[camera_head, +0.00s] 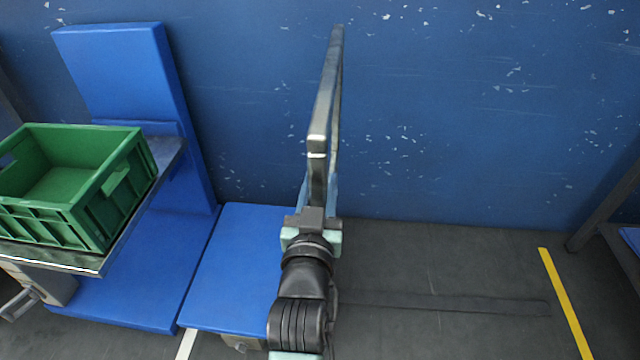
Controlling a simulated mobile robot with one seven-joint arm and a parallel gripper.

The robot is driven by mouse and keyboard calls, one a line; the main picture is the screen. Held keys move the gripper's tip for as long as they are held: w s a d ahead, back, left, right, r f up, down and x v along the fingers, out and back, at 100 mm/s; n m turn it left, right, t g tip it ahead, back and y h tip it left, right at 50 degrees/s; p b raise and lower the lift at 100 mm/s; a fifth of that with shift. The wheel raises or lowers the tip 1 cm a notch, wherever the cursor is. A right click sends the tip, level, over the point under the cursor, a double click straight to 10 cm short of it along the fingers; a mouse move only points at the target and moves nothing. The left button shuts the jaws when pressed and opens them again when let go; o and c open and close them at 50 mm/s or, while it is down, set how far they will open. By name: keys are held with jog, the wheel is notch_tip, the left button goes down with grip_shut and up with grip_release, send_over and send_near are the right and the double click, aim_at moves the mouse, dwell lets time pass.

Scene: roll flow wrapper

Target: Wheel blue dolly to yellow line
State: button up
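The blue dolly (240,262) has a flat blue deck low on the floor, left of the middle. A grey metal handle frame (325,110) stands upright at its right side, seen nearly edge-on. My gripper (317,195) is at the lower visible part of the handle, with pale finger parts on both sides of the bar. The contact is hidden, so I cannot tell whether the fingers are closed on it. The yellow line (566,300) runs across the floor at the far right, well apart from the dolly.
A green crate (125,190) sits on a metal shelf (85,260) at left, beside blue panels (130,75). A white line (187,345) shows by the dolly's left end. A blue wall (470,110) closes the back. Dark floor (440,265) lies free between dolly and yellow line. A metal post (605,210) stands far right.

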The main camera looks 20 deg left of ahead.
grip_shut()
dwell(1.0)
